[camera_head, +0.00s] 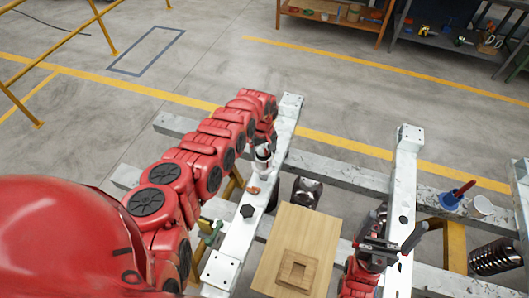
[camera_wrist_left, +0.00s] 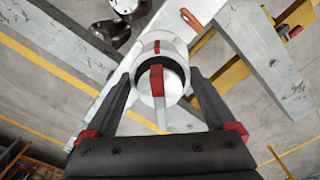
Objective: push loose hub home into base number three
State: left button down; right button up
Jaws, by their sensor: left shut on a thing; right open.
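My left gripper (camera_head: 264,148) is over the pale metal rail (camera_head: 237,238). In the left wrist view its two fingers (camera_wrist_left: 163,80) are shut on a white round part with a red bar (camera_wrist_left: 172,48), which I take for the hub. The white part also shows below the gripper in the head view (camera_head: 262,162). It sits at the rail; I cannot tell how deep it is seated or whether a base lies under it. No base number is readable. My right gripper (camera_head: 398,226) is open and empty by the right rail (camera_head: 405,165).
A small orange piece (camera_head: 254,190) and a black knob (camera_head: 247,211) are on the rail near the white part. A wooden board (camera_head: 310,222) lies between the rails. A blue part with a red handle (camera_head: 451,201), a white cup (camera_head: 483,205) and a dark coil (camera_head: 495,257) are right.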

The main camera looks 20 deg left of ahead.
pick_arm(q)
jog(key=shift+w+r, duration=0.1)
jog(key=shift+r, duration=0.05)
jog(key=shift+f+b, duration=2.55)
jog(key=shift+f, duration=0.4)
jog(key=shift+p, duration=0.35)
jog(key=shift+f+b, duration=1.55)
jog(key=shift+f, duration=0.05)
jog(key=shift+c, duration=0.2)
grip_release()
jog(key=shift+o, duration=0.2)
jog(key=shift+s, duration=0.2)
jog(key=shift+r, duration=0.1)
